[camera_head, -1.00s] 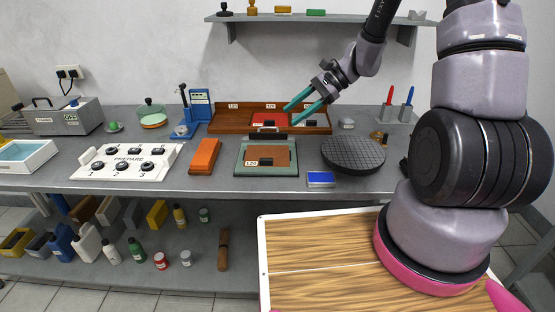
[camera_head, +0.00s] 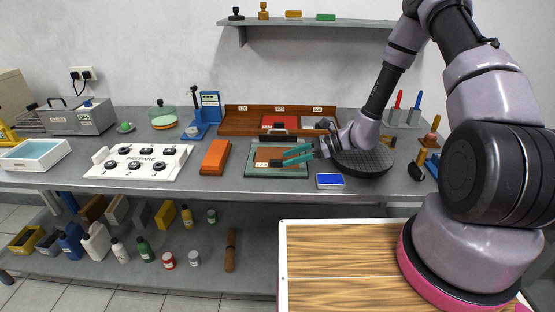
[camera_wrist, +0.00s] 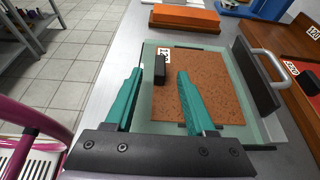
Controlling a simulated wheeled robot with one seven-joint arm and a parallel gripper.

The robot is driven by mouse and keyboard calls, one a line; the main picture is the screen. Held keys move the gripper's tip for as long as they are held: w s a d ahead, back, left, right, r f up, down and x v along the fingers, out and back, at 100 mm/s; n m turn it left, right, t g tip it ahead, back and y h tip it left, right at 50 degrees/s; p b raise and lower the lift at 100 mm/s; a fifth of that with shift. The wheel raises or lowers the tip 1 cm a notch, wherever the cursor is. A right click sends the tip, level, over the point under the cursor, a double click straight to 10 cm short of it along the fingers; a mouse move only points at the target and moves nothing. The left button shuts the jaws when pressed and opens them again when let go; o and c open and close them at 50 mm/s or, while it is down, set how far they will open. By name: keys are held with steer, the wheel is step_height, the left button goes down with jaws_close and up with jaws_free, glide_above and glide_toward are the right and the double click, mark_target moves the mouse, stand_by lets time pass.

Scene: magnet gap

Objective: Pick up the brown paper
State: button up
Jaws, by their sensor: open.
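The brown paper (camera_head: 264,154) lies flat on a pale green plate (camera_head: 252,171) on the bench. In the wrist view the brown paper (camera_wrist: 228,98) is a speckled reddish-brown sheet. A small black block (camera_wrist: 160,69) with a white "120" tag sits at its edge. My gripper (camera_head: 279,158) is open and empty, over the right part of the plate in the head view. In the wrist view my gripper (camera_wrist: 159,75) has its teal fingers apart, with the block appearing between the tips. I cannot tell the fingers' height above the paper.
A black bar with a metal handle (camera_wrist: 265,65) runs along the plate's back edge. An orange block (camera_head: 215,157) stands left of it. A blue-topped box (camera_head: 330,181) and a dark round disc (camera_head: 365,162) are to the right. A wooden tray (camera_head: 235,122) is behind.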

mark_target(278, 160)
steer(key=x, duration=0.5)
steer(key=shift+a, duration=0.15)
steer(key=shift+r, duration=0.1)
jaws_close()
